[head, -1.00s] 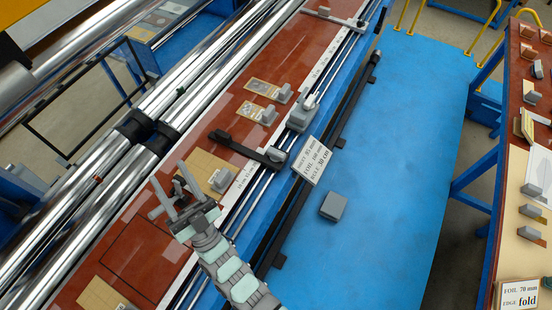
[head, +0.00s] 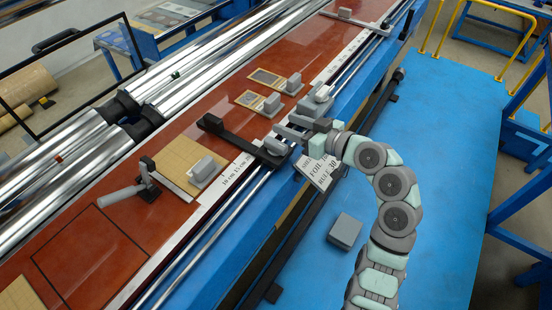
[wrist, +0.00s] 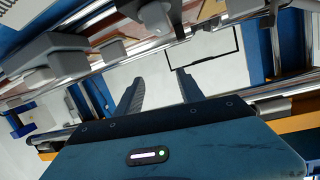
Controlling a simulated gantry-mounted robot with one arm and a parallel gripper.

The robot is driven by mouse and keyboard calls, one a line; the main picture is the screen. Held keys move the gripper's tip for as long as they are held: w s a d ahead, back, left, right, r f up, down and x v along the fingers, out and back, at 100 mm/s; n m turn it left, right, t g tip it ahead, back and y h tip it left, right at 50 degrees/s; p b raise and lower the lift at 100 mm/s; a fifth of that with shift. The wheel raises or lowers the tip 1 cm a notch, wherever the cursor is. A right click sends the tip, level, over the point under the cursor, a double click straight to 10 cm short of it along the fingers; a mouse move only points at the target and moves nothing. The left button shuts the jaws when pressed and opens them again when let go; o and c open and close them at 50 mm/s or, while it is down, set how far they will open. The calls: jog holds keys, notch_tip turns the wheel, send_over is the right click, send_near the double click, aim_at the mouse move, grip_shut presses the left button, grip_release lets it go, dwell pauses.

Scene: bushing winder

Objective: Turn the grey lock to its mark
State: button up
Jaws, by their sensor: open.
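My gripper (head: 290,127) is open and empty, its fingers pointing left above the rail at the table's front edge. A grey block with a pale rounded lever (head: 320,95) sits on the rail just behind the fingers. A black arm (head: 235,138) reaches across the red table from a grey end piece (head: 276,147) on the rail, just in front of the fingers. I cannot tell for sure which grey part is the lock, and its mark is not clear. In the wrist view both fingers (wrist: 158,92) are spread, with nothing between them.
A grey-handled tool (head: 122,195) with a black upright end lies on the red table (head: 90,245). Grey blocks sit on tan sheets (head: 178,168). A white sign (head: 318,174) leans below my gripper.

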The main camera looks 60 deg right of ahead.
aim_at(279, 144)
jog(key=s+a+f+n+g+y+b, duration=0.2)
jog(key=s+a+f+n, duration=0.1)
jog(key=s, duration=0.3)
jog(key=shift+t, duration=0.3)
jog(key=b+x, duration=0.1)
jog(key=x, duration=0.9)
jog(key=shift+w+d+f, duration=0.1)
jog(key=shift+w+f, duration=0.1)
jog(key=shift+f, duration=0.05)
jog(key=shift+c, duration=0.5)
grip_shut()
